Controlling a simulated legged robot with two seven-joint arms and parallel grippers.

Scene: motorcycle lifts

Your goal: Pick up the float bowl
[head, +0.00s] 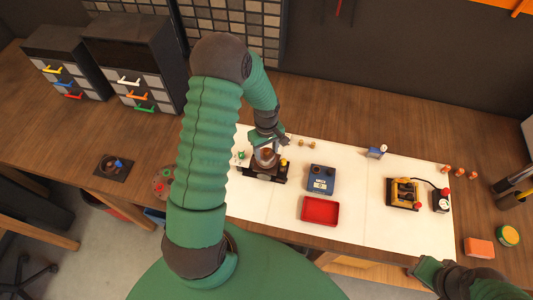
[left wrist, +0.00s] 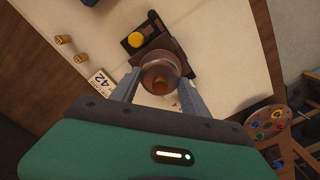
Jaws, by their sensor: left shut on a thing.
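In the head view the bowl (head: 266,156) shows under my left gripper (head: 268,146), at or just above a dark fixture (head: 266,173) on the white mat. I cannot tell whether it still touches the fixture. My right gripper (head: 428,272) is at the lower right, partly cut off; its jaws are unclear.
On the white mat (head: 375,220) are a blue box (head: 321,179), a red tray (head: 320,211) and a fixture with a yellow part (head: 403,194). Small brass pieces (head: 307,142) lie behind the bowl. Drawer cabinets (head: 135,60) stand at the back left. The mat's middle right is clear.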

